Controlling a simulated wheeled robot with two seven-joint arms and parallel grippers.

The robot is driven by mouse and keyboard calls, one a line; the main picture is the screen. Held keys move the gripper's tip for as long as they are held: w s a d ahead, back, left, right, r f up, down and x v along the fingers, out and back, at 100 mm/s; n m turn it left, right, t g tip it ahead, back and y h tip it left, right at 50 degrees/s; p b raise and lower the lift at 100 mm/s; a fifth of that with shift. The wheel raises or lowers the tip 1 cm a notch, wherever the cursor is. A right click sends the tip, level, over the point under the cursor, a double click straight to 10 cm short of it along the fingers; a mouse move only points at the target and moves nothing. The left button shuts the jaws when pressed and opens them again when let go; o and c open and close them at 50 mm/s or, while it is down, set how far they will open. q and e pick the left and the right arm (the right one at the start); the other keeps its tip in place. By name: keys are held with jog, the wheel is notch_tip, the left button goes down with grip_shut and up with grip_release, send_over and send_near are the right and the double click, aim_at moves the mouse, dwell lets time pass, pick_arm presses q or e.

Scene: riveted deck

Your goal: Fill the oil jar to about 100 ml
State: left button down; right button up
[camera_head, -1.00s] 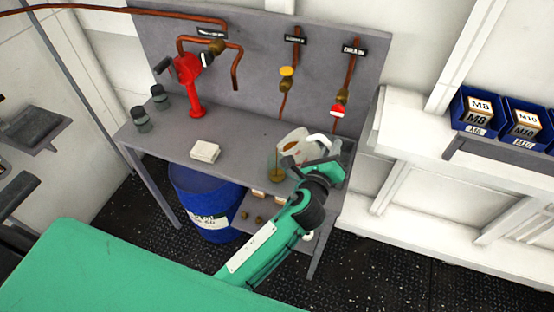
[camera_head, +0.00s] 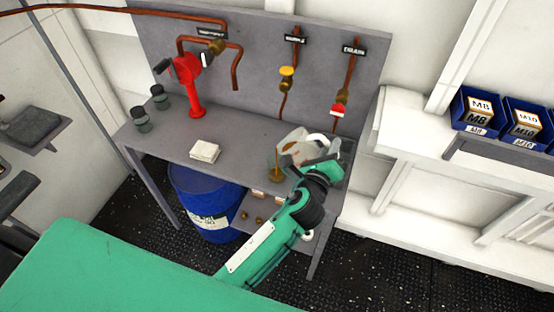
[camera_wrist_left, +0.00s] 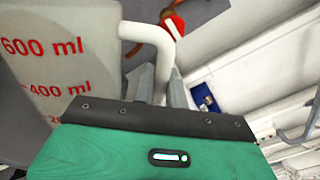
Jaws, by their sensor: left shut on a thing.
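A clear measuring jug (camera_head: 297,152) with brown oil in it is held above the bench, tilted to the left. Its red marks, 600 ml and 400 ml among them, show on the jug (camera_wrist_left: 45,75) in the left wrist view. My left gripper (camera_head: 322,160) is shut on the jug's white handle (camera_wrist_left: 158,48). A small jar (camera_head: 276,173) with a brownish tint stands on the bench just below and left of the jug's lip. Its level is too small to read, and I cannot make out a stream. My right gripper is not in view.
A red pump (camera_head: 190,85), two dark-lidded jars (camera_head: 140,119) and a pale pad (camera_head: 204,151) stand on the grey bench (camera_head: 235,140). Pipes with yellow and red valves run up the back panel. A blue drum (camera_head: 205,205) is below.

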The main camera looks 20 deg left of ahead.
pick_arm(q)
jog(key=shift+r, duration=0.1)
dwell(0.4)
jog(key=shift+a+r+n+b, duration=0.3)
jog(key=shift+a+n, duration=0.15)
jog(key=shift+n, duration=0.35)
dwell(4.5)
jog(key=shift+d+f+m+p, duration=0.1)
jog(key=shift+d+m+p, duration=0.25)
jog(key=shift+m, duration=0.15)
jog(key=d+m+p, duration=0.1)
jog(key=d+f+m, duration=0.1)
jog(key=m, duration=0.1)
jog(key=shift+s+d+p, duration=0.1)
jog(key=shift+d+p, duration=0.2)
jog(key=shift+p, duration=0.1)
jog(key=shift+f, duration=0.2)
jog(key=d+f+m, duration=0.4)
jog(key=f+m, duration=0.1)
jog(key=m, duration=0.2)
jog(key=shift+s+d+f+p, duration=0.2)
jog(key=shift+s+d+p, duration=0.05)
jog(key=shift+d+p, duration=0.1)
